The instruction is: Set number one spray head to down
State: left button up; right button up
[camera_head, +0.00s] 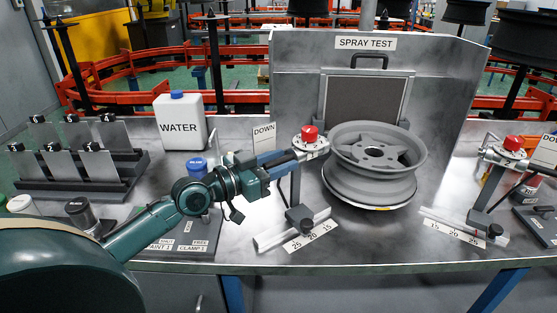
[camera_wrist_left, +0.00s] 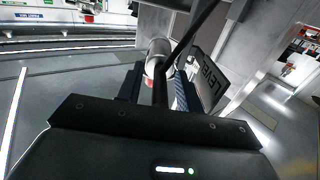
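The number one spray head (camera_head: 311,147), a metal body with a red knob (camera_head: 309,134), sits on a post left of the wheel. My left gripper (camera_head: 290,157) reaches its left side. In the left wrist view, the gripper's dark fingers (camera_wrist_left: 158,88) stand apart, with a dark rod or hose between them and the pale, round end of the spray head (camera_wrist_left: 158,55) ahead. Contact cannot be told. A sign (camera_head: 264,137) behind the gripper reads DOWN; a plate reading LEVEL (camera_wrist_left: 208,84) shows right of the fingers in the wrist view. My right gripper is not in view.
A grey wheel (camera_head: 376,150) stands before the spray test booth (camera_head: 285,75). A second spray head (camera_head: 510,150) is at right.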

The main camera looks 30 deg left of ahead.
pick_arm(q)
jog(key=shift+c, duration=0.2)
grip_shut()
dwell(0.4)
